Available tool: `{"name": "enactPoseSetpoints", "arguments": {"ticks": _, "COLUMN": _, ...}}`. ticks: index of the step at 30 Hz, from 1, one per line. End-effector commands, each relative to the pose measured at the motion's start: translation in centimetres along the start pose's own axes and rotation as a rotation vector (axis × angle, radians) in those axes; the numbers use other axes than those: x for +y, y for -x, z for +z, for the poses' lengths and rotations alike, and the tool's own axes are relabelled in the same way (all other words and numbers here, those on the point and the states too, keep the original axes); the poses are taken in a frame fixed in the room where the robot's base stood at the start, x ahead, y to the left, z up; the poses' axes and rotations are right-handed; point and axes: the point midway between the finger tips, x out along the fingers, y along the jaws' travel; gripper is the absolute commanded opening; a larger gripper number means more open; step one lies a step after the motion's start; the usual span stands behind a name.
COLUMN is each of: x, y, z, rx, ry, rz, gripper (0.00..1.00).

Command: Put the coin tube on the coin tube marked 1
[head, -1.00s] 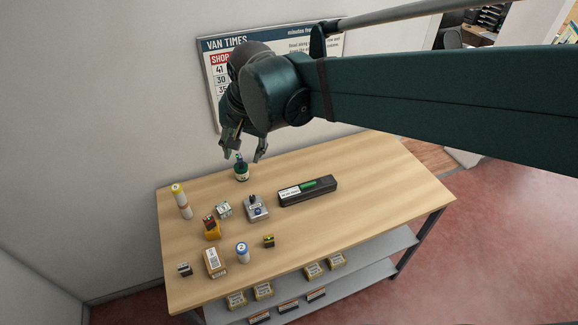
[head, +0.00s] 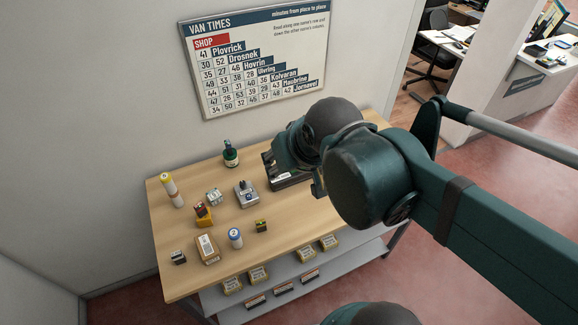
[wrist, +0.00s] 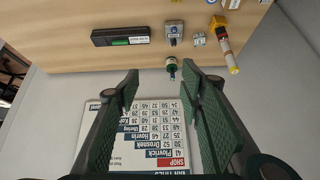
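A blue-topped coin tube (head: 236,238) marked 2 stands upright near the table's front edge in the head view. A taller white column with a yellow top and an orange band midway (head: 172,191) stands upright at the table's left; it looks like two coin tubes stacked, and I cannot read its number. It shows at the upper right of the wrist view (wrist: 224,46). My gripper (head: 294,176) is open and empty, above the table's right part, away from the tubes. Its spread fingers (wrist: 161,75) face the wall and table edge in the wrist view.
A green bottle (head: 231,156), a grey device (head: 247,194), a small pale box (head: 214,197), a yellow holder (head: 203,220) and a carton (head: 207,249) stand around the tubes. A black case (head: 285,184) is partly hidden by my gripper. A shelf below holds several boxes.

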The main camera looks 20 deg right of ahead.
Motion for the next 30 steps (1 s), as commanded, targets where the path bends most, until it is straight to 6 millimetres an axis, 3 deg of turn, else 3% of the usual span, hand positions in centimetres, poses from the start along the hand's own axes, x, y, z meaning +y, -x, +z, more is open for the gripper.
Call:
{"name": "enactPoseSetpoints", "arguments": {"ticks": 6, "x": 0.7, "y": 0.2, "z": 1.2, "rx": 0.021, "ry": 0.055, "rz": 0.008, "gripper": 0.38}}
{"name": "enactPoseSetpoints", "arguments": {"ticks": 20, "x": 0.8, "y": 0.1, "z": 1.4, "rx": 0.024, "ry": 0.062, "rz": 0.008, "gripper": 0.38}}
{"name": "enactPoseSetpoints", "arguments": {"ticks": 30, "x": 0.9, "y": -2.5, "z": 3.1, "rx": 0.024, "ry": 0.062, "rz": 0.008, "gripper": 0.38}}
